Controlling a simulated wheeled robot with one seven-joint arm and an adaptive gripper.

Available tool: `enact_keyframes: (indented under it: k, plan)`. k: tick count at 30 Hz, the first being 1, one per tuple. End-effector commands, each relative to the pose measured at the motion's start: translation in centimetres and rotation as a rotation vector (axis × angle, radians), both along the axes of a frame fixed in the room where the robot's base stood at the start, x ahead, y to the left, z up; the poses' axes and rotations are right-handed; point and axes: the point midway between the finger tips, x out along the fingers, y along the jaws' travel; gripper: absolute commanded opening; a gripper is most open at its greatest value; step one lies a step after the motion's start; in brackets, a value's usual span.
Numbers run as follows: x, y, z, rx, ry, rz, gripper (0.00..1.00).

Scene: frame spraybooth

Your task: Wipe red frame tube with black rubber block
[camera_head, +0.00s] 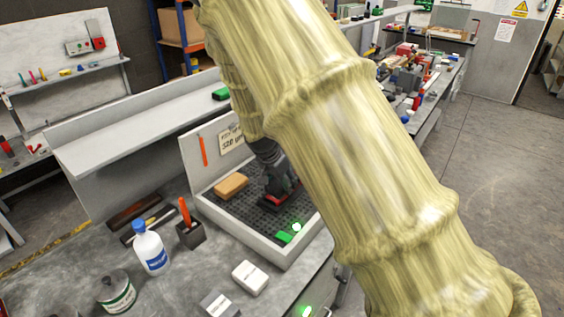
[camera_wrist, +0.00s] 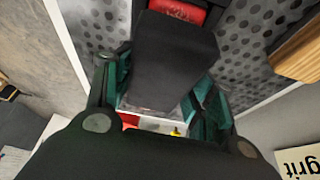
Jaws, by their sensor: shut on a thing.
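The black rubber block (camera_wrist: 168,62) is held between the fingers of my gripper (camera_wrist: 160,88) in the wrist view. The red frame tube (camera_wrist: 182,11) shows at the top of that view, just beyond the block's far end. I cannot tell whether block and tube touch. In the head view my gripper (camera_head: 277,190) is low over the perforated floor of the grey booth tray (camera_head: 250,243). A little red of the tube (camera_head: 292,189) shows beside it. My arm hides the tray's right side.
A tan block (camera_head: 231,185) lies in the tray left of my gripper, a green item (camera_head: 284,237) near its front. A white bottle (camera_head: 151,250), a black holder (camera_head: 190,236), a tin (camera_head: 116,292) and a white box (camera_head: 250,277) stand on the bench outside.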

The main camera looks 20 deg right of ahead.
Motion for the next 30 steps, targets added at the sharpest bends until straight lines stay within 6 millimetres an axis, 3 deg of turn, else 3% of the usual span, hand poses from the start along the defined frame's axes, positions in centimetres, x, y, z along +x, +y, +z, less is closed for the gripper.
enact_keyframes:
  k: [3,18,24,30]
  plan:
    - [0.1,-0.2,2.7,0.000,-0.004,-0.002,0.33]
    - [-0.1,-0.4,7.0,0.000,-0.001,-0.005,0.33]
    - [-0.1,-0.5,8.2,0.000,-0.001,-0.005,0.33]
    - [-0.1,-0.5,8.3,0.000,-0.001,-0.005,0.33]
